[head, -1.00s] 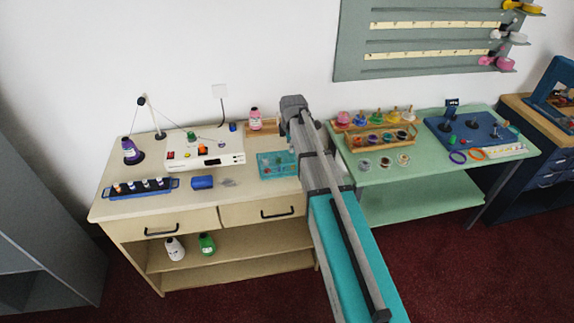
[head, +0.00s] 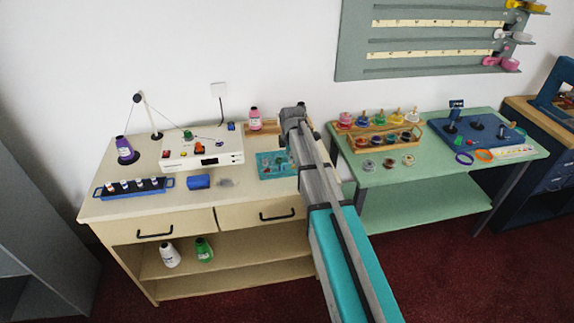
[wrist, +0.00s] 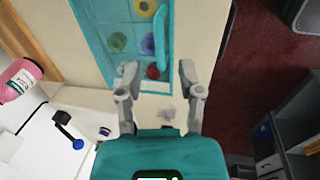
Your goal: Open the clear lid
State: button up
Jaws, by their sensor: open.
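A teal box (head: 264,175) with small coloured items in it lies on the tan cabinet top, just left of my arm. In the wrist view the box (wrist: 84,22) is near and shows a see-through top, which looks closed, over round yellow, green and blue items. A teal bar (wrist: 160,36), which looks like the handle of the clear lid, runs along its right part, with a red round thing at its lower end. My gripper (wrist: 159,74) is open and empty, its fingertips on either side of the bar's lower end. I cannot tell their height above the box.
A pink bottle (head: 254,118) stands behind the box; it also shows in the wrist view (wrist: 17,80). A white machine (head: 203,161), a blue block (head: 199,182) and a blue rack (head: 133,187) are to the left. A green table (head: 385,178) with spools stands right.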

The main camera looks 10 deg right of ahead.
jog(key=shift+w+f+b, duration=0.15)
jog(key=shift+f+b, duration=0.45)
jog(key=shift+f, duration=0.1)
jog(key=shift+w+f+b, duration=0.15)
jog(key=shift+f+b, duration=0.4)
jog(key=shift+f, duration=0.15)
grip_shut()
